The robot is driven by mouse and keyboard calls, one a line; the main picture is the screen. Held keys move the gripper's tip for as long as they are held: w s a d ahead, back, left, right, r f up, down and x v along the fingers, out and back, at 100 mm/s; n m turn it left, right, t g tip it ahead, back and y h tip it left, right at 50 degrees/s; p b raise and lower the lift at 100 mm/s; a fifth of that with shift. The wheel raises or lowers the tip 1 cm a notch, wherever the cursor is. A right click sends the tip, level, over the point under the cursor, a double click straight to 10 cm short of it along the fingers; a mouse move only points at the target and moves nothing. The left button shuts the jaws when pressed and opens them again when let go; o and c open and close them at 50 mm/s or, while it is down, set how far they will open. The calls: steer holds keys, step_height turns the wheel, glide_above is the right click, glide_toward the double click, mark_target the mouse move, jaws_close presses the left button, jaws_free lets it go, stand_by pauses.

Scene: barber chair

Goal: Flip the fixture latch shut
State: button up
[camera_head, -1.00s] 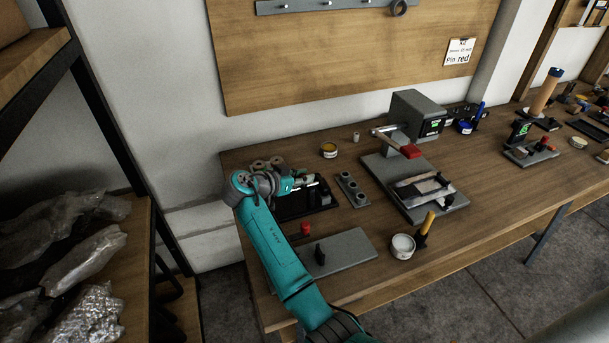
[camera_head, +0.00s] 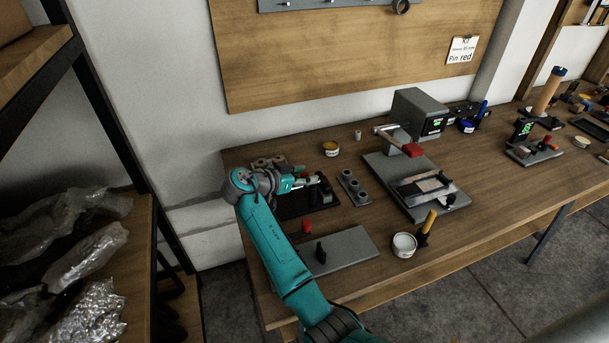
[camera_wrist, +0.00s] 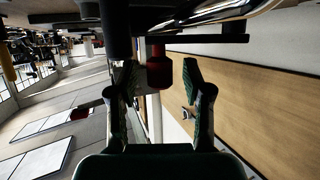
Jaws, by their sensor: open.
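My gripper (camera_head: 314,181) reaches to the right, low over a black fixture (camera_head: 292,208) at the table's left end. In the wrist view my gripper (camera_wrist: 160,80) is open, its fingers apart. A red knob or handle end (camera_wrist: 158,70) shows in the gap between them; I cannot tell its distance or whether a finger touches it. In the head view a lever with a red handle (camera_head: 413,150) stands over a grey clamp base (camera_head: 378,172). I cannot tell for certain which part is the latch. My arm and gripper partly hide the black fixture.
A grey plate (camera_head: 350,245) with a black post (camera_head: 320,253) lies at the front left, a red knob (camera_head: 307,226) beside its rear edge.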

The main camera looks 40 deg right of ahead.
steer(key=v, duration=1.1)
steer(key=shift+a+r, duration=0.15)
steer(key=shift+a, duration=0.25)
